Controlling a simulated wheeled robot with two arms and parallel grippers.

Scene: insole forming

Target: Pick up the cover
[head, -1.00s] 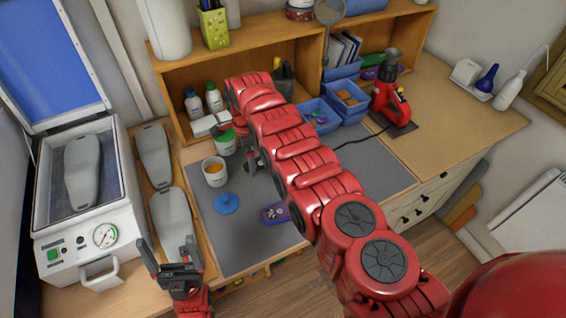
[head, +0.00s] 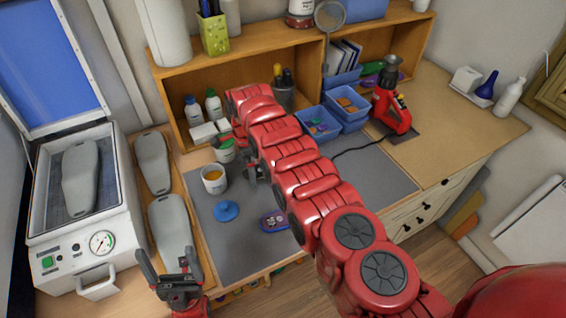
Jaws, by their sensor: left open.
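A small round blue lid with a knob, which looks like the cover (head: 226,211), lies on the grey mat (head: 228,250). It is in front of an open white cup (head: 214,179) with orange contents. My left gripper (head: 167,268) is at the lower left, over the table's front part. Its fingers are spread and empty, to the left of and nearer than the cover, and apart from it. My right arm crosses the middle of the view. Its gripper (head: 256,172) is near the cup, partly hidden by the arm, and its jaws are unclear.
A white press (head: 90,240) with an open blue lid stands at the left. Grey insole forms (head: 170,230) lie beside it. A green-lidded jar (head: 224,150) stands behind the cup. A small purple-blue item (head: 273,221) lies right of the cover. Blue bins (head: 318,123) stand behind.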

